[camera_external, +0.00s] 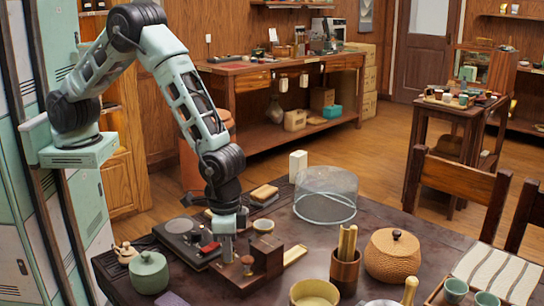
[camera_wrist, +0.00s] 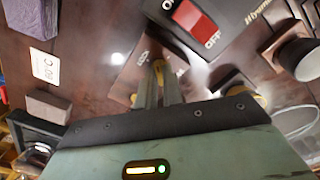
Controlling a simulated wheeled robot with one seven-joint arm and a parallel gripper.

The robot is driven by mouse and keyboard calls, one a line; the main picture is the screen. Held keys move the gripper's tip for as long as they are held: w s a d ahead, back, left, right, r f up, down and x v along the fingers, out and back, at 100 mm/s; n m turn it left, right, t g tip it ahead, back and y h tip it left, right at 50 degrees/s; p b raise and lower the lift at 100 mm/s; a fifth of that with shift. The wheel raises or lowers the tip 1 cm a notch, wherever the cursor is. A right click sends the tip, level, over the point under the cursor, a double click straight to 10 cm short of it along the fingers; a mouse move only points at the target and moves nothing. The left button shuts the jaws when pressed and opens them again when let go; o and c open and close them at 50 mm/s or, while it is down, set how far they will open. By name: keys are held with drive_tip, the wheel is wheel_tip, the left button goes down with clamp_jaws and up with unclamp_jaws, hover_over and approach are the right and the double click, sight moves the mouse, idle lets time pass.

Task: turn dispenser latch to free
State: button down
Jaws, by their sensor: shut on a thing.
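My gripper (camera_external: 228,254) points down at the left side of a dark wooden dispenser (camera_external: 268,257) on the table. In the wrist view its two fingers (camera_wrist: 158,88) are close together, shut on a small brass-coloured piece that looks like the latch (camera_wrist: 158,68). Lettering that seems to read "LOCK" is beside it on a brown surface. The fingers hide most of the latch, so its exact angle cannot be told. A round wooden knob (camera_external: 248,261) stands on the dispenser's front, just right of the fingers.
A dark appliance with a red switch (camera_external: 209,248) lies close left of my gripper; the switch (camera_wrist: 193,17) reads OFF. A lidded green jar (camera_external: 149,272), a wooden tool holder (camera_external: 345,270), a woven pot (camera_external: 392,255) and a mesh dome (camera_external: 326,195) stand around on the table.

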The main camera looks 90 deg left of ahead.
drive_tip(key=m, duration=0.4)
drive_tip(key=shift+m, duration=0.3)
drive_tip(key=m, duration=0.4)
drive_tip(key=shift+w+m, duration=0.1)
drive_tip(key=shift+m, duration=0.2)
drive_tip(key=c, duration=1.5)
unclamp_jaws()
drive_tip(key=shift+c, duration=0.2)
drive_tip(key=shift+r, duration=0.15)
wheel_tip(320, 180, up, 17)
drive_tip(key=shift+b, duration=0.4)
drive_tip(key=shift+r, duration=0.1)
